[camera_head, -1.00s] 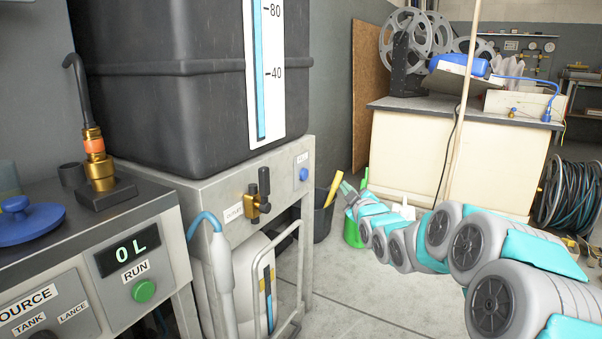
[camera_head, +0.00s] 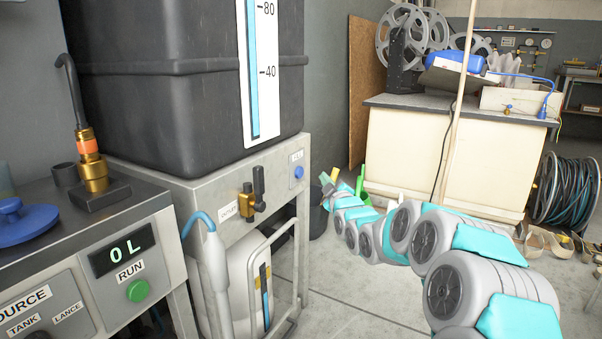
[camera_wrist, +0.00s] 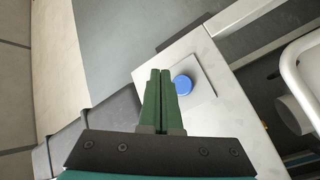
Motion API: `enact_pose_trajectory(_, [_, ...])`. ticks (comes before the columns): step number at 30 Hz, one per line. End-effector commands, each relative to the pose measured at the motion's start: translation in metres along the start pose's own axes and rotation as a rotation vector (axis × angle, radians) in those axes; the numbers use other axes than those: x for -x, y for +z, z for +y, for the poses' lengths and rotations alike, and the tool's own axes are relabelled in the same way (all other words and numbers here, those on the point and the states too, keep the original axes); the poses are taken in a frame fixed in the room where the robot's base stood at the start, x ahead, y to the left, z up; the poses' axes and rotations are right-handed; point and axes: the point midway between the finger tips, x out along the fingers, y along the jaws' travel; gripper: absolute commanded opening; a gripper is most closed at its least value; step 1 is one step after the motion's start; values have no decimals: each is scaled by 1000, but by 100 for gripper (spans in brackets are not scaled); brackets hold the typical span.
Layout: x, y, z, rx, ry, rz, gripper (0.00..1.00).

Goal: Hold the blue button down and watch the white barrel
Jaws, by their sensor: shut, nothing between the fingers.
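The blue button (camera_head: 298,172) sits on a pale plate at the right end of the stand's front. In the wrist view the blue button (camera_wrist: 183,85) is just right of the fingertips of my gripper (camera_wrist: 160,72). The green fingers are shut with nothing between them, and I see no contact with the button. In the head view my gripper (camera_head: 326,180) is small, right of the button. The white barrel (camera_head: 250,297) stands under the stand, behind a grey frame, with a narrow level strip (camera_head: 265,295) on its front.
A black tank (camera_head: 180,80) with a blue level gauge (camera_head: 254,70) stands on top. A brass valve (camera_head: 252,197) juts from the stand left of the button. A display (camera_head: 125,250) reads 0 L above a green RUN button (camera_head: 138,291). Open floor (camera_head: 350,285) lies below my arm.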

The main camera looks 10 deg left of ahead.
Motion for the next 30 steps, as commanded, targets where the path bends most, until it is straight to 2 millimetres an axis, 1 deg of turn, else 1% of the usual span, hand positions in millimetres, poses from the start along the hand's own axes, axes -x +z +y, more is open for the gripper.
enact_pose_trajectory(1, [-5,-6,-4,1,-2,2,0])
enact_pose_trajectory(6, [-19,-13,-16,2,-4,-1,0])
enact_pose_trajectory(12, [-29,-21,-22,2,-1,0,0])
enact_pose_trajectory(30, [-32,-23,-24,0,0,0,0])
